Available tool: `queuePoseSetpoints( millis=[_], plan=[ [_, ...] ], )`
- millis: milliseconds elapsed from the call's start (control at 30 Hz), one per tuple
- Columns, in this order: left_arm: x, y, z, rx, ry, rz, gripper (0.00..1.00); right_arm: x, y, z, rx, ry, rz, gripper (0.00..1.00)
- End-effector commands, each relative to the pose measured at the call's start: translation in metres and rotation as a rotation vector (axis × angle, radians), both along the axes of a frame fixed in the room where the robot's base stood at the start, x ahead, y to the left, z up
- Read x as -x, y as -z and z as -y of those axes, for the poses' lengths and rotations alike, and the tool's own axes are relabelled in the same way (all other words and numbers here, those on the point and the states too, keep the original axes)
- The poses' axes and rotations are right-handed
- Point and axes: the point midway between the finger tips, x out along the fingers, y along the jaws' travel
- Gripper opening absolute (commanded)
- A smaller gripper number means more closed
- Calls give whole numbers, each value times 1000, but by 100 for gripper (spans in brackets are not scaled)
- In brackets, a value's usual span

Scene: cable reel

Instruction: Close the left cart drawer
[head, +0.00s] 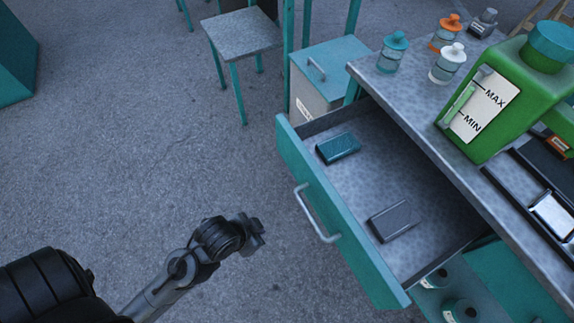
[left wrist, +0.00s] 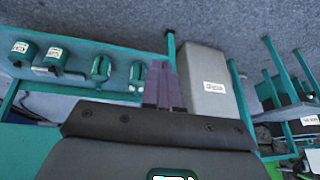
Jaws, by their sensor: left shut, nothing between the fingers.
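The cart drawer (head: 335,225) is pulled open from under the grey worktop in the head view. Its teal front carries a pale bar handle (head: 315,213). A teal box (head: 338,148) and a dark grey box (head: 394,221) lie inside it. My left gripper (head: 258,231) is shut and empty, apart from the drawer, to the left of the handle. Its closed fingers (left wrist: 163,85) also show in the left wrist view. My right gripper is not in view.
On the worktop (head: 415,115) stand several small bottles and a green jug (head: 505,95) marked MAX and MIN. A grey stool (head: 242,35) and a teal-topped cabinet (head: 325,75) stand behind. A lower shelf (left wrist: 75,65) holds teal containers. Floor left of the drawer is clear.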

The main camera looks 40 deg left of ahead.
Motion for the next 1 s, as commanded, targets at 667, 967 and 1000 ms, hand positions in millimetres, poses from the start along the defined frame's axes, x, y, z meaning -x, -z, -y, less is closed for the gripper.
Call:
queuePoseSetpoints(
  millis=[667,967,1000],
  plan=[
    [-96,-75,-53,-719,622,1134,0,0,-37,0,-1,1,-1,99],
    [-51,-87,-112,-965,933,1298,0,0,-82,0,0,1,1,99],
    [-49,-85,-117,-968,964,1280,0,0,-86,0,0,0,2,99]
  ],
)
